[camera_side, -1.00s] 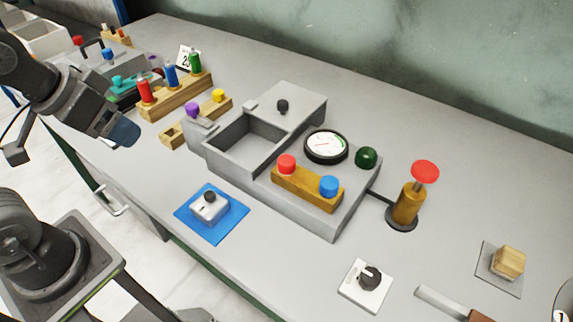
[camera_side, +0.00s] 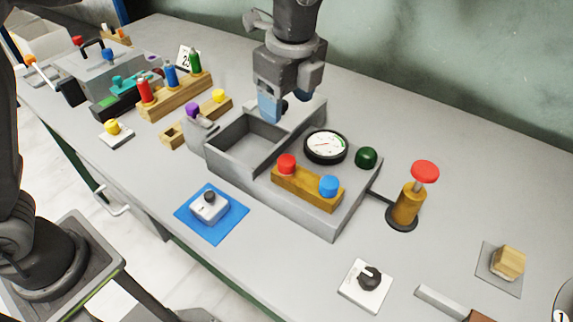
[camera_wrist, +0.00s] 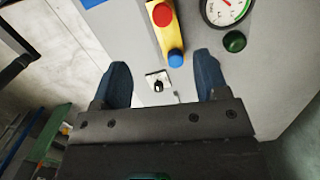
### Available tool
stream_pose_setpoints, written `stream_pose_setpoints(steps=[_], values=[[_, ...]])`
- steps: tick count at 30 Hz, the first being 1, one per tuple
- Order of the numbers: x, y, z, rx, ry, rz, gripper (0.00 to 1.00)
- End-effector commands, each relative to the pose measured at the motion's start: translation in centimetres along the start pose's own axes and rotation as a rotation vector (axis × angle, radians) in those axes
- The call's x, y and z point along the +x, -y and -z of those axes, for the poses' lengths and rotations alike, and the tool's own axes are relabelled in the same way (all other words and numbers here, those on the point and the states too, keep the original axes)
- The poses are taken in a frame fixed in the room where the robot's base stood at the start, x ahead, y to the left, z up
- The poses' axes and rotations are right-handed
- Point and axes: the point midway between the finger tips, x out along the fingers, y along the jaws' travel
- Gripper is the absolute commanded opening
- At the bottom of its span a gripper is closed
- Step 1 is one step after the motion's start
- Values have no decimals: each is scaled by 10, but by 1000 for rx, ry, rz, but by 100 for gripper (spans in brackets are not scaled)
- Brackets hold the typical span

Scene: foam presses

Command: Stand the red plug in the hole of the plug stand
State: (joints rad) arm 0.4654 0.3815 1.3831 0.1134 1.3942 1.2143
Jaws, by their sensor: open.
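A red plug-like knob (camera_side: 287,164) stands beside a blue one (camera_side: 329,186) in a wooden block (camera_side: 305,190) on the grey press. The red knob (camera_wrist: 162,14) also shows at the top of the wrist view. A wooden stand (camera_side: 170,136) left of the press carries a purple plug (camera_side: 192,110) and a yellow plug (camera_side: 219,95). It looks like the plug stand, and its near-left end seems to have an empty hole. My gripper (camera_side: 285,103) is open and empty above the back of the press. Its two blue fingers are apart in the wrist view (camera_wrist: 163,82).
The press has an open tray (camera_side: 232,160), a dial gauge (camera_side: 326,146) and a green dome (camera_side: 366,158). A red-topped pump (camera_side: 407,204) stands to its right. Bottles in a wooden rack (camera_side: 175,96) stand behind the plug stand. The front holds a blue mat (camera_side: 230,222) and a knob plate (camera_side: 352,294).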

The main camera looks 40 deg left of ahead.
Motion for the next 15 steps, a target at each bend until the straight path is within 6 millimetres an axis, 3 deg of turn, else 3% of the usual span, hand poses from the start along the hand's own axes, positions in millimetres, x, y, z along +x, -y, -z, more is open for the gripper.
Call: stream_pose_setpoints(steps=[5, 15], values=[[12, 6, 11, 71, 11, -17, 67], [73, 4, 10, 69, 11, -18, 67]])
